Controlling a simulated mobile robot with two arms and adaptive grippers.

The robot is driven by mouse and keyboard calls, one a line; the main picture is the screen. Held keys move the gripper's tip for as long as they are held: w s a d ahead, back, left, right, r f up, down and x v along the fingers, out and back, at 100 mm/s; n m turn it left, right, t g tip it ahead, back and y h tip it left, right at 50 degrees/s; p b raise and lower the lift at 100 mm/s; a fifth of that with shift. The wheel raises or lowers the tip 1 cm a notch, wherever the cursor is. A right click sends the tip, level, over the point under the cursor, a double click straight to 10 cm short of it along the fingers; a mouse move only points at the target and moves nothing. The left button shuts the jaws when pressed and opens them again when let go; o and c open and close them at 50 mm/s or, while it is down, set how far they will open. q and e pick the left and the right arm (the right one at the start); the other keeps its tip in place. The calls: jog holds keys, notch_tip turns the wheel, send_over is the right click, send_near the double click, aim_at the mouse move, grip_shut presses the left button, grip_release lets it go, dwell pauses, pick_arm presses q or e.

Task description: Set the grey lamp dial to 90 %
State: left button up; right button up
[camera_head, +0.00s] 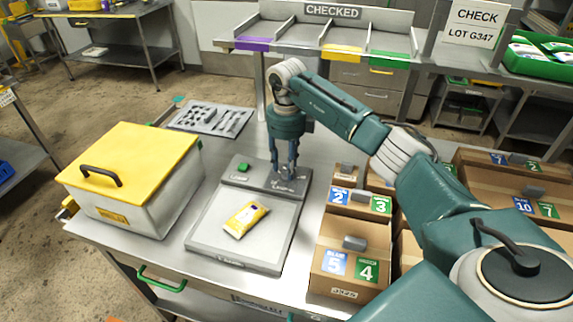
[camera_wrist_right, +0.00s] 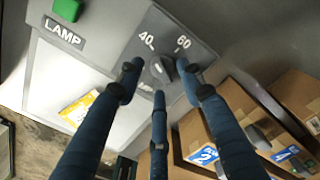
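The grey lamp dial (camera_wrist_right: 168,68) sits on the dark grey control panel (camera_wrist_right: 200,52) at the back of the light table (camera_head: 205,235). In the right wrist view the numbers 40 and 60 show beside the dial; the other marks are hidden, and I cannot read its setting. My right gripper (camera_head: 285,166) points down over the panel. In the wrist view its three fingers (camera_wrist_right: 158,78) are spread apart around the dial, with gaps to it visible. I cannot tell whether any finger touches it. My left gripper is not in view.
A green button (camera_head: 243,167) and LAMP label sit left of the dial. A yellow packet (camera_head: 245,219) lies on the light table. A yellow-lidded box (camera_head: 135,175) stands left, a grey tray (camera_head: 211,119) behind. Cardboard boxes (camera_head: 345,262) crowd the right.

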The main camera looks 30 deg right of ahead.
jog(key=shift+a+f, duration=0.1)
jog(key=shift+f, duration=0.55)
jog(key=shift+c, duration=1.3)
grip_shut()
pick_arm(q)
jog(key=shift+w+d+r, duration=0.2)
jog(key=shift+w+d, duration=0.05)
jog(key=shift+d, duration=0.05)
